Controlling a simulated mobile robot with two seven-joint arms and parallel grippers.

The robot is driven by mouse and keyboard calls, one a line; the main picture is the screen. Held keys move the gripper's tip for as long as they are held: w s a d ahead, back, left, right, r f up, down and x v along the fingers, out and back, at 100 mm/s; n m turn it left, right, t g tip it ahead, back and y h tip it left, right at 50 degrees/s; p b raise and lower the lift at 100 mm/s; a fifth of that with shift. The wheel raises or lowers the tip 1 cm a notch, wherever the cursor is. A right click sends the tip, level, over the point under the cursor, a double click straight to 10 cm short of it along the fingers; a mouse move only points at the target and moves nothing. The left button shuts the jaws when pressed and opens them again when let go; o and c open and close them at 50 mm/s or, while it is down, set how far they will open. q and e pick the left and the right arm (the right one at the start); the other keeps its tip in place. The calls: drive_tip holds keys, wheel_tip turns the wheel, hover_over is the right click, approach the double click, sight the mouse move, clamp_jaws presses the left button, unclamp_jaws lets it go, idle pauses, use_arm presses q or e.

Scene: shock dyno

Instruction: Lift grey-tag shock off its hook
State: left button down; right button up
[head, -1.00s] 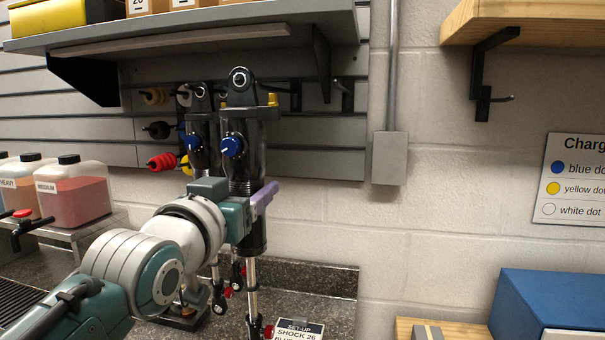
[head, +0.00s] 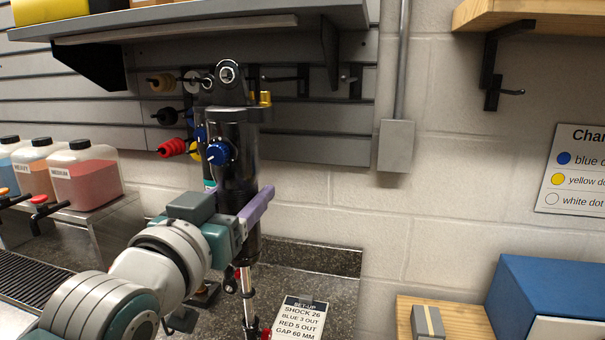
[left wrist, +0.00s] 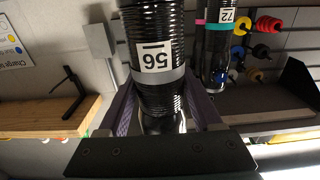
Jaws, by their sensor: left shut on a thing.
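The grey-tag shock (head: 236,165) is a black, upright cylinder with a blue knob, a gold fitting and a top eye. In the left wrist view the shock (left wrist: 155,62) shows a grey band and a number label that looks like 56. My left gripper (head: 240,222) is shut around its lower body; the purple fingers (left wrist: 163,112) flank it. The eye is in front of a dark hook rod (head: 278,79); I cannot tell whether they touch. A second shock (left wrist: 217,50), labelled 72 with teal and magenta bands, hangs behind, mostly hidden in the head view. My right gripper is out of view.
A grey shelf (head: 190,22) overhangs the shocks. Coloured rings (head: 172,147) hang on pegs at left. Fluid bottles (head: 85,175) stand on a left stand. A set-up card (head: 297,318) is on the counter below. A blue box (head: 545,295) sits at right.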

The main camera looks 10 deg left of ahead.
sight(227, 189)
use_arm(q)
drive_tip(key=s+p, duration=0.1)
drive_tip(key=s, duration=0.1)
drive_tip(key=s+r+p, duration=0.1)
drive_tip(key=s+p, duration=0.1)
drive_tip(key=s, duration=0.1)
drive_tip(key=s+r+p, duration=0.1)
drive_tip(key=s+p, duration=0.1)
drive_tip(key=s, duration=0.1)
drive_tip(key=shift+a, duration=0.15)
drive_tip(key=shift+s, duration=0.45)
